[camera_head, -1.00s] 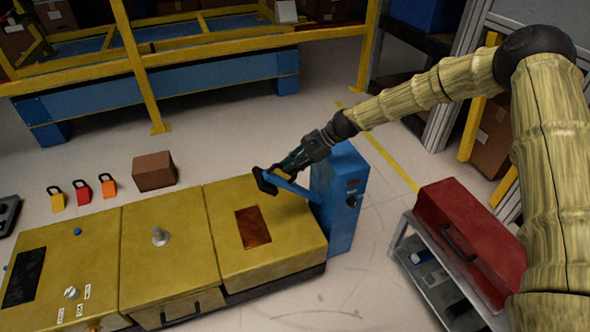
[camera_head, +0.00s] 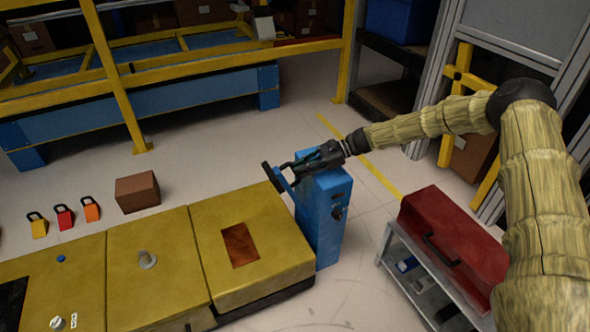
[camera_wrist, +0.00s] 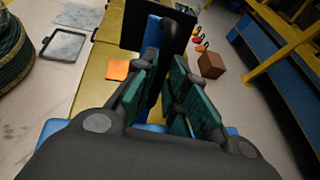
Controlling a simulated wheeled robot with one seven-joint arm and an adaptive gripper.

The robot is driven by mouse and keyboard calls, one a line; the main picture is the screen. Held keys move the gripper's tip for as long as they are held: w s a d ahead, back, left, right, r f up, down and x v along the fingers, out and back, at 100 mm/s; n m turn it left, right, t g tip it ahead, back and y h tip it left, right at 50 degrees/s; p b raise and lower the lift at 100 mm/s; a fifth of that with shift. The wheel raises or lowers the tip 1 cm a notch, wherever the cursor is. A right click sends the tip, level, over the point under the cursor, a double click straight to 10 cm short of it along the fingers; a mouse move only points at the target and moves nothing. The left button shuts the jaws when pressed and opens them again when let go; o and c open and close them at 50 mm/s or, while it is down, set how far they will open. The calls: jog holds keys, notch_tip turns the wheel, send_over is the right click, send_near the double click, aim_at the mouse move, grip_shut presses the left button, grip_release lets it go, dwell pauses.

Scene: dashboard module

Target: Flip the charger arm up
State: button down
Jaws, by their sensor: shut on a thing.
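The charger arm (camera_head: 286,186) is a blue bar with a dark plate at its end. It slants up and left from the blue charger box (camera_head: 324,222), over the edge of the yellow panel. My gripper (camera_head: 287,168) reaches in from the right above the box and is shut on the charger arm. The exact contact is partly hidden by the fingers.
The yellow panel (camera_head: 205,205) with a copper-coloured square extends left. Padlocks (camera_head: 64,217) and a brown box (camera_head: 137,193) are behind it. A red toolbox (camera_head: 452,238) stands on a grey cart at right. A yellow-railed blue bench (camera_head: 200,110) is at the back.

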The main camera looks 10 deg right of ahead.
jog(key=shift+d, duration=0.15)
jog(key=c, duration=1.5)
grip_release()
jog(key=shift+o, duration=0.2)
jog(key=v, duration=1.2)
